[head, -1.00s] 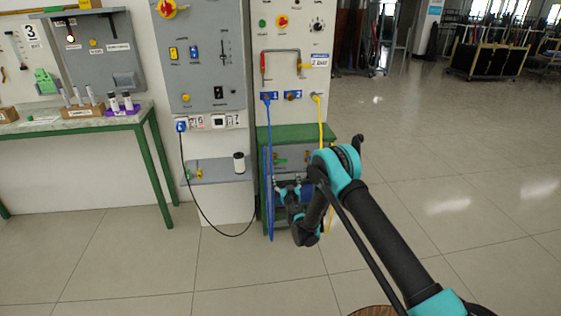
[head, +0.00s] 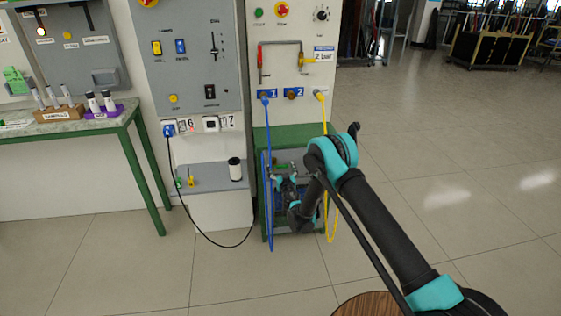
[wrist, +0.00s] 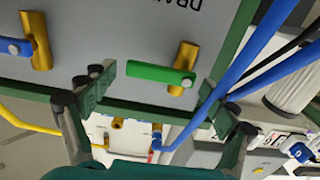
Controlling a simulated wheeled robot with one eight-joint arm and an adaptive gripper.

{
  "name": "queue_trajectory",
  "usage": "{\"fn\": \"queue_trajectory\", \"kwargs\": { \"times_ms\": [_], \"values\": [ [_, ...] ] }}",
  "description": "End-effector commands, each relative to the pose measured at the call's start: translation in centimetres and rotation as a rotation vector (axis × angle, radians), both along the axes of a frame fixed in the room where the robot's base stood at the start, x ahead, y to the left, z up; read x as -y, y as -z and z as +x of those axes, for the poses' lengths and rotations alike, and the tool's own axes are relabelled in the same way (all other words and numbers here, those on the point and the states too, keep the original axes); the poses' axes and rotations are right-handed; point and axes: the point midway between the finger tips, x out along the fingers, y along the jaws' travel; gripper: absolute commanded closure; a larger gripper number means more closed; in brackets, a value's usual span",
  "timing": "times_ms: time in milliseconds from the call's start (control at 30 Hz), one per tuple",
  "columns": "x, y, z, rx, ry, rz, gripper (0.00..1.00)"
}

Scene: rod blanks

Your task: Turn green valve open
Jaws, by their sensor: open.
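The green valve handle (wrist: 158,75) is a bar on a brass valve (wrist: 183,66), fixed to a grey panel with partly visible lettering. The handle lies roughly sideways across the wrist view. My gripper (wrist: 160,98) is open, with one finger to the left of the handle and the other to the right. The left fingertip appears close to the handle's free end; I cannot tell if it touches. In the head view my gripper (head: 282,172) is in front of the panel under the green bench top, and the valve there is small and partly hidden.
A second brass valve with a blue handle (wrist: 14,47) is on the same panel. A blue hose (head: 268,190) hangs left of my gripper and a yellow hose (head: 331,205) right of it. A grey shelf (head: 212,178) stands to the left.

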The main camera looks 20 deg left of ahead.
Motion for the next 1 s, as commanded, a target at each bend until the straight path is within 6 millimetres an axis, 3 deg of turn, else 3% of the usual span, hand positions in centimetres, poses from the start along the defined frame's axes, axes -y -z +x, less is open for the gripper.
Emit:
{"fn": "queue_trajectory", "kwargs": {
  "times_ms": [367,767,1000],
  "values": [
    [-0.15,0.00,-0.08,0.000,-0.002,0.000,0.14],
    [-0.16,0.00,-0.09,0.000,-0.002,0.000,0.63],
    [-0.18,-0.06,-0.11,0.010,-0.002,-0.016,0.64]
  ]
}}
